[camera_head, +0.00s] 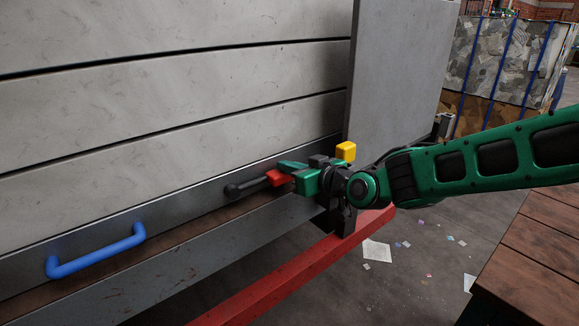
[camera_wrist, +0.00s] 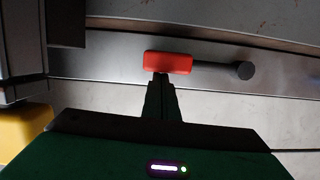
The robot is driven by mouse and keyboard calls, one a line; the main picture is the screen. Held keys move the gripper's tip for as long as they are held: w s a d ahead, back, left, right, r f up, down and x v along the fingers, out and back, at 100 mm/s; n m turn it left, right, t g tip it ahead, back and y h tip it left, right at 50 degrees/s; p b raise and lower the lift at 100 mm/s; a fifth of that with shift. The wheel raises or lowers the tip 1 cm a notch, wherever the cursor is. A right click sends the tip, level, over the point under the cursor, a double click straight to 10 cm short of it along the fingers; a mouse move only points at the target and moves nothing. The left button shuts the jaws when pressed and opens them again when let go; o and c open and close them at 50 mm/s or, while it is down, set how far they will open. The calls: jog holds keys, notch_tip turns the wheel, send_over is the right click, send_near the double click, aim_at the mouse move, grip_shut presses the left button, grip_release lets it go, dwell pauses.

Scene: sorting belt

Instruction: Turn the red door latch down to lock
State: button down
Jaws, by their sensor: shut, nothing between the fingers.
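The red latch (camera_head: 278,178) sits on the grey bottom rail of the door in the head view. Its dark bar with a round knob (camera_head: 233,190) extends to the left, lying roughly along the rail. In the wrist view the red latch (camera_wrist: 168,62) is at upper centre, with its dark bar and knob (camera_wrist: 244,70) to the right. My gripper (camera_wrist: 161,78) is shut and empty, its fingertips at the edge of the red block. I cannot tell whether they touch. My gripper (camera_head: 287,169) partly covers the latch's right end in the head view.
A blue handle (camera_head: 95,252) is on the door rail at left. A yellow block (camera_head: 346,151) stands just behind my gripper. A red beam (camera_head: 290,275) runs below the rail. A wooden-topped bench (camera_head: 535,255) is at lower right. Paper scraps lie on the floor between.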

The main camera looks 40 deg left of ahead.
jog(key=shift+s+d+f, duration=0.1)
jog(key=shift+f, duration=0.45)
jog(key=shift+r, duration=0.1)
jog(key=r, duration=0.5)
jog(key=shift+w, duration=0.25)
jog(key=v, duration=1)
jog(key=shift+s, duration=0.15)
